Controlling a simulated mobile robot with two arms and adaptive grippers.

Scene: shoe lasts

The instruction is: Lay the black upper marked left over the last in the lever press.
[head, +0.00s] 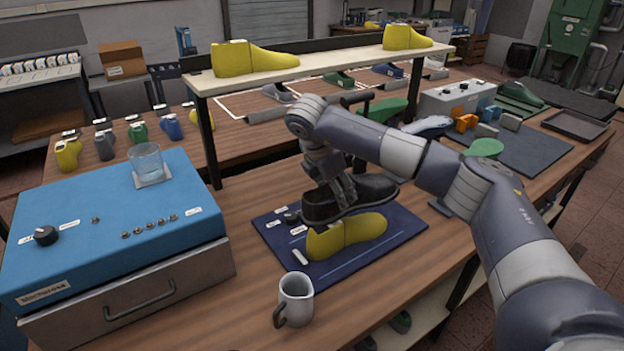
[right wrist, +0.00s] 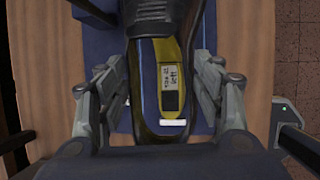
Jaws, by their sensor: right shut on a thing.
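The black upper (head: 370,190) is held by my right gripper (head: 338,192), whose fingers are shut on its two sides. In the right wrist view the upper (right wrist: 146,75) lies between the fingers of my right gripper (right wrist: 165,95). A yellow last (head: 345,235) lies on the blue base mat (head: 400,243). The upper appears raised above and behind the last in the head view. In the right wrist view the last's yellow top (right wrist: 165,55), with a white label, shows through the upper's opening. The upper's left mark is not readable. My left gripper is not in view.
A blue control box (head: 100,225) with a glass (head: 147,163) stands at left. A white mug (head: 294,300) stands in front of the mat. A shelf (head: 320,63) with two yellow lasts spans behind.

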